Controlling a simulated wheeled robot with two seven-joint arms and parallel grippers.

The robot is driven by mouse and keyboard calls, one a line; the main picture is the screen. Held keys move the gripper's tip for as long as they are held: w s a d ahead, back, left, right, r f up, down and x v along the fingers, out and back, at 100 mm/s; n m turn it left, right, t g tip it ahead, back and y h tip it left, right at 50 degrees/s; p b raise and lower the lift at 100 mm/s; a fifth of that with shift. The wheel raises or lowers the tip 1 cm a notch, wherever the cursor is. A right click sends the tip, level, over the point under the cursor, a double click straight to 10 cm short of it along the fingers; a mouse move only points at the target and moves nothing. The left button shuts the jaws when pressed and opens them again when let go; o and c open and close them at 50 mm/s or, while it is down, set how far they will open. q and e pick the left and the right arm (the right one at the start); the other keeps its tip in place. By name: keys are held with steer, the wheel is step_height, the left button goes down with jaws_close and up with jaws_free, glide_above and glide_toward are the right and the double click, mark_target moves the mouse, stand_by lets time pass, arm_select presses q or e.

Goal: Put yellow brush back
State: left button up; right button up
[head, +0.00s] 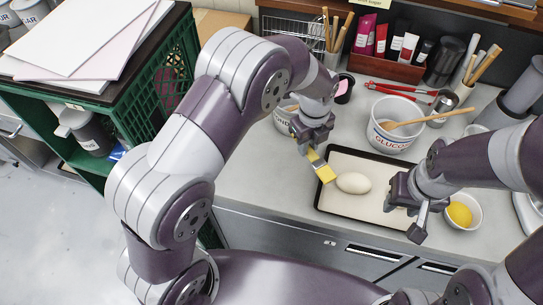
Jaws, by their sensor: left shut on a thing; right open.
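My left gripper (311,136) is shut on the yellow brush (324,170). The brush hangs tilted down and to the right over the left part of a dark-rimmed baking tray (341,162). Its lower end is close to a pale, egg-shaped dough piece (354,183) on the tray; I cannot tell whether they touch. My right gripper (413,215) is open over the tray's right edge, beside a small white bowl (475,221) with a yellow ball in it. My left fingers hide the top of the brush.
A white tub (282,119) stands partly hidden behind my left gripper. A glucose tub (397,108) with a wooden spoon stands behind the tray. Red-handled tools (395,88), a box of tubes (386,67) and a holder of wooden-handled tools (333,60) are further back. A green crate (165,85) is left.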

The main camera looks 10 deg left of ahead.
arm_select(q)
steer(key=p, duration=0.3)
glide_toward(266, 167)
steer(key=d, duration=0.3)
steer(key=a+f, duration=0.3)
steer(key=shift+w, duration=0.15)
step_height(266, 167, down, 3)
steer(key=shift+r+p, duration=0.15)
steer(key=shift+p, duration=0.5)
steer(key=shift+s+f, duration=0.2)
steer(key=shift+f, duration=0.15)
steer(key=shift+w, duration=0.1)
arm_select(e)
steer(key=r, duration=0.2)
steer(key=s+r, duration=0.1)
steer(key=r, duration=0.2)
steer(key=shift+a, duration=0.1)
arm_select(q)
steer(key=shift+f, duration=0.2)
arm_select(e)
steer(key=shift+f, duration=0.1)
arm_select(q)
steer(key=o, duration=0.9)
steer(key=shift+r, duration=0.1)
